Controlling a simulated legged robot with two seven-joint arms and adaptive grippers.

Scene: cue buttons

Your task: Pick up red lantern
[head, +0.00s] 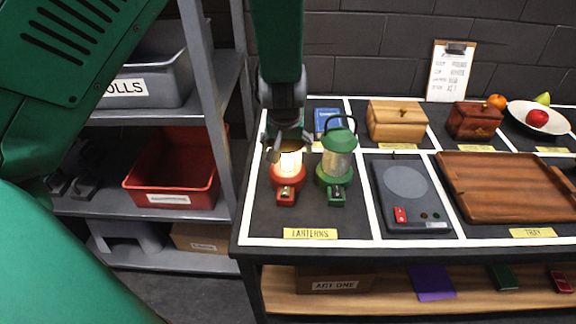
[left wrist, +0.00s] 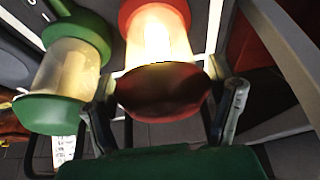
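The red lantern (head: 288,174) is lit and stands upright in the lanterns section of the table, left of the green lantern (head: 336,168). My left gripper (head: 287,140) is above the red lantern, pointing down and hiding its top. In the left wrist view, the red lantern's cap (left wrist: 162,88) lies between the two spread fingers of my left gripper (left wrist: 170,108). The fingers are open on either side of it; any contact is hard to tell. The green lantern (left wrist: 68,75) is just outside the left finger. My right gripper is not in view.
The table (head: 350,240) also holds a blue book (head: 327,120), a grey device with a red switch (head: 408,195), a wooden tray (head: 508,186), two wooden boxes and a fruit bowl (head: 540,118). Shelves with a red bin (head: 174,170) stand at left.

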